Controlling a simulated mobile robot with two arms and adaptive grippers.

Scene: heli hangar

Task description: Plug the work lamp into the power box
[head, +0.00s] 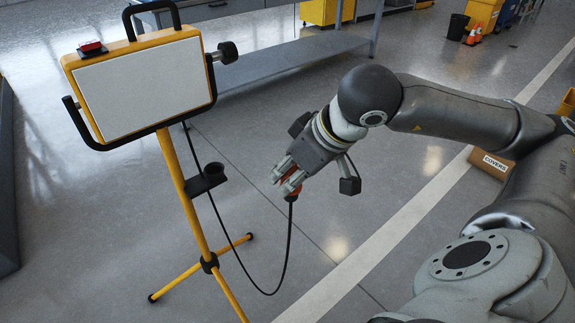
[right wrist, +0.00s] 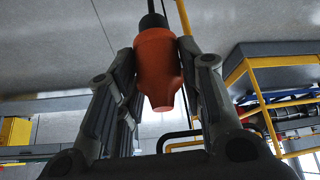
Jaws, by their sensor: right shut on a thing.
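The work lamp (head: 140,85) stands on a yellow tripod at the left in the head view, with a white panel and a red switch (head: 92,48) on top. Its black cable (head: 262,290) hangs in a loop from the lamp to the orange plug (right wrist: 158,65). My right gripper (head: 287,180) is shut on the plug, right of the tripod and above the floor. In the right wrist view the plug sits between both fingers, its cable leaving at the top. The power box cannot be made out. My left gripper is not in view.
A black cup-like holder (head: 207,178) sticks out from the lamp's pole, left of my right gripper. A grey low shelf (head: 300,52) stands behind the lamp. A cardboard box marked COVERS (head: 490,163) lies at the right. The floor around the gripper is clear.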

